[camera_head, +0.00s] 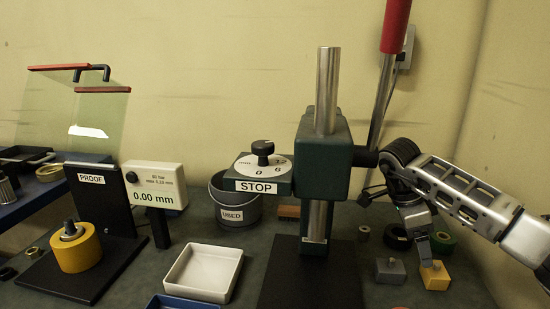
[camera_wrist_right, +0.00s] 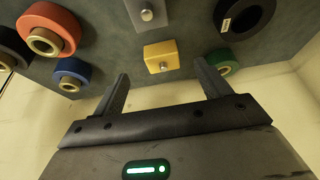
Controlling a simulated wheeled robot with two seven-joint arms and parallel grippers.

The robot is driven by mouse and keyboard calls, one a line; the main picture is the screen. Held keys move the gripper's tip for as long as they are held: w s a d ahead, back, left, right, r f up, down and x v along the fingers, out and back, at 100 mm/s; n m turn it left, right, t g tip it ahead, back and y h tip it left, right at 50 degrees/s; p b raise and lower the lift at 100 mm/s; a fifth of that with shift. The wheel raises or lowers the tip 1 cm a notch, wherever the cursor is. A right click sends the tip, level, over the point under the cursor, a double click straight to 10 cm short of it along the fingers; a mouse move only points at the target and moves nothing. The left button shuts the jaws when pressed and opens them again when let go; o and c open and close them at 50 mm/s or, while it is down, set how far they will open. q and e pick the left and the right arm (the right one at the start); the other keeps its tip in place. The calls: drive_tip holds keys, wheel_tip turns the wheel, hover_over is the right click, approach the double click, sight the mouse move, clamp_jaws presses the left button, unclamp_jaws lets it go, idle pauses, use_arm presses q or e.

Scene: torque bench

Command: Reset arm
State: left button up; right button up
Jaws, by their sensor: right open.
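My right arm comes in from the right in the head view, and its gripper (camera_head: 420,245) points down over the right side of the bench. In the right wrist view the gripper (camera_wrist_right: 162,70) has its two fingers spread with nothing between them. A yellow block (camera_head: 434,276) with a small metal knob lies just by the fingertips; it shows ahead between the fingers in the wrist view (camera_wrist_right: 161,57). Whether a finger touches it I cannot tell. My left gripper is not in view.
A grey block (camera_head: 390,271), a green ring (camera_head: 442,243) and a black ring (camera_head: 397,237) lie close by. The press (camera_head: 325,160), with its red-handled lever (camera_head: 395,28), stands left of my arm. A white tray (camera_head: 203,272) and the USED bucket (camera_head: 236,205) are farther left.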

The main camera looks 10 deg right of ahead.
sight(425, 272)
drive_tip(key=x, duration=0.8)
drive_tip(key=shift+s+d+f, duration=0.1)
drive_tip(key=shift+f, duration=0.25)
wheel_tip(425, 272, up, 2)
drive_tip(key=shift+d+p, duration=0.1)
drive_tip(key=shift+p, duration=0.6)
drive_tip(key=shift+r+p, duration=0.55)
drive_tip(key=shift+r, duration=0.1)
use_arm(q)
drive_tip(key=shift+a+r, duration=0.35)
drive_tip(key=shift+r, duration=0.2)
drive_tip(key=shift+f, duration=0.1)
